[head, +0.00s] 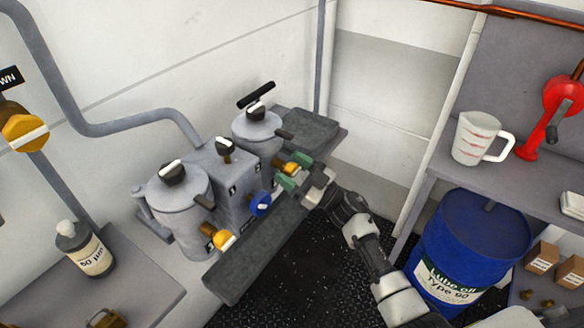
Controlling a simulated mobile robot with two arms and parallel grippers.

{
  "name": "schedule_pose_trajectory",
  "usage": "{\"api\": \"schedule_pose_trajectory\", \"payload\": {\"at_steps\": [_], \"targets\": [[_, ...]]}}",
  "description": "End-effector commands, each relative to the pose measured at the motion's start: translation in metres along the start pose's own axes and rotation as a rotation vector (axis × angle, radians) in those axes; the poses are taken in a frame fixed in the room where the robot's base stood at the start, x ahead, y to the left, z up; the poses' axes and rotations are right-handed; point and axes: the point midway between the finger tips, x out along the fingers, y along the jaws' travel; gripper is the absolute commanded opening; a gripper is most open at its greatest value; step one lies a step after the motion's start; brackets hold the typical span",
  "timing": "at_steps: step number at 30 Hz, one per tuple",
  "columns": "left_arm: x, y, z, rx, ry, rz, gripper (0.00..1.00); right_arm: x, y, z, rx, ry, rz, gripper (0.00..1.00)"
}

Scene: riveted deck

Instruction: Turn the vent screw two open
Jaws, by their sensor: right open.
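Two grey filter pots stand on a bench, the near pot (177,212) at left and the far pot (258,132) at right. I cannot read a label showing which is vent screw two. A yellow knob (224,240) sits low on the near pot, and another yellow knob (291,168) is by the far pot. My right gripper (296,173) is open, its green-tipped fingers beside that far yellow knob; contact is unclear. My left gripper is out of view.
Between the pots is a grey box (222,170) with a black-and-white selector (224,147) and a blue knob (260,204). A grey tray (235,270) runs along the front. A blue drum (470,245) and a shelf with a measuring jug (478,138) stand right.

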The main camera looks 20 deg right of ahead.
Motion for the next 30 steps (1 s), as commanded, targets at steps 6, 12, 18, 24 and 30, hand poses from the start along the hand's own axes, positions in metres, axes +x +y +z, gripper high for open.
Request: {"api": "schedule_pose_trajectory", "payload": {"at_steps": [6,12,18,24,30], "targets": [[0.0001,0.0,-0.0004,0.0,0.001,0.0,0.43,0.0004,-0.0002,0.0002,0.0,0.0,0.0,0.63],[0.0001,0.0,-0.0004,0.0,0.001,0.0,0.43,0.0002,-0.0003,0.0002,0.0,0.0,0.0,0.34],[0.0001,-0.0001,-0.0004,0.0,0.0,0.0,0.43,0.0001,-0.0002,0.0002,-0.001,0.0,0.0,0.14],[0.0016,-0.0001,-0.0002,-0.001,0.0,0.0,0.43,-0.0001,-0.0002,0.0006,-0.026,-0.001,-0.011,0.14],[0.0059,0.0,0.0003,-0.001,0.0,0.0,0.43,-0.0008,-0.0002,0.0014,-0.112,-0.002,-0.048,0.14]]}}
